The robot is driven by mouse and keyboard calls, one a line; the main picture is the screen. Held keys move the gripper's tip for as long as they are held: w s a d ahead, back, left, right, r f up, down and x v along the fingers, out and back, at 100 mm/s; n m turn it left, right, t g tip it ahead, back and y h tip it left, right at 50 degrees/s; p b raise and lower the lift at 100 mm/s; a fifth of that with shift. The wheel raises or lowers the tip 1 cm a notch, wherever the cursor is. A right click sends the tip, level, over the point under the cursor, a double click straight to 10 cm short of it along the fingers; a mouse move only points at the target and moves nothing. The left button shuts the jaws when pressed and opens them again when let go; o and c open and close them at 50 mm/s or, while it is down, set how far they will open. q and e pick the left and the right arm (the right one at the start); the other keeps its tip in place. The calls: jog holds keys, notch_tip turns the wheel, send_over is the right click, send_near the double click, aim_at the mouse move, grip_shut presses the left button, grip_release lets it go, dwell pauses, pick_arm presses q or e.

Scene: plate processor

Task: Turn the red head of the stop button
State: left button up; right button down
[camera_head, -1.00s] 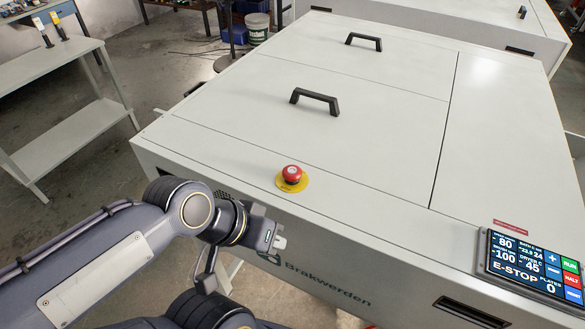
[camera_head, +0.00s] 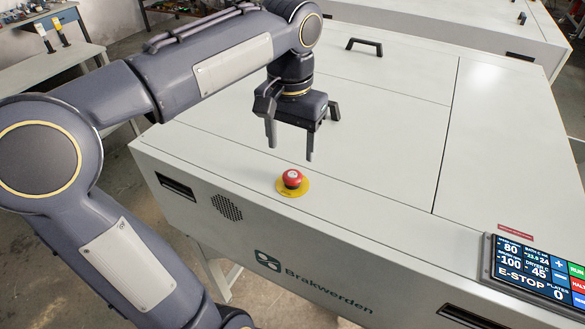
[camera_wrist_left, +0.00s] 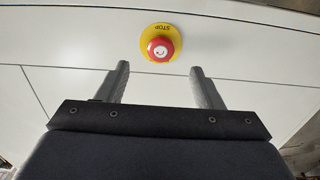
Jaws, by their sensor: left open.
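The stop button has a red mushroom head (camera_head: 292,178) on a round yellow plate (camera_head: 300,190). It sits on the front strip of the white machine's top. In the left wrist view the red head (camera_wrist_left: 161,48) and the yellow plate marked STOP (camera_wrist_left: 163,29) lie beyond the fingertips, between their lines. My left gripper (camera_head: 290,153) points down above the machine top, a little behind and above the button. Its two fingers are apart with nothing between them, and it does not touch the button. It also shows in the left wrist view (camera_wrist_left: 158,72). My right gripper is not in view.
The white machine (camera_head: 390,165) has black lid handles (camera_head: 364,46), one partly hidden behind my left gripper. A control screen (camera_head: 540,270) showing E-STOP is at the right front corner. A grey bench (camera_head: 50,75) stands at the far left. The lid right of the gripper is clear.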

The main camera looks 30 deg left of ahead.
aim_at(292, 174)
pick_arm(q)
jog(key=shift+w+a, duration=0.1)
jog(key=shift+w, duration=0.25)
jog(key=shift+f, duration=0.3)
notch_tip(292, 174, down, 7)
jog(key=shift+r, duration=0.1)
jog(key=shift+c, duration=0.4)
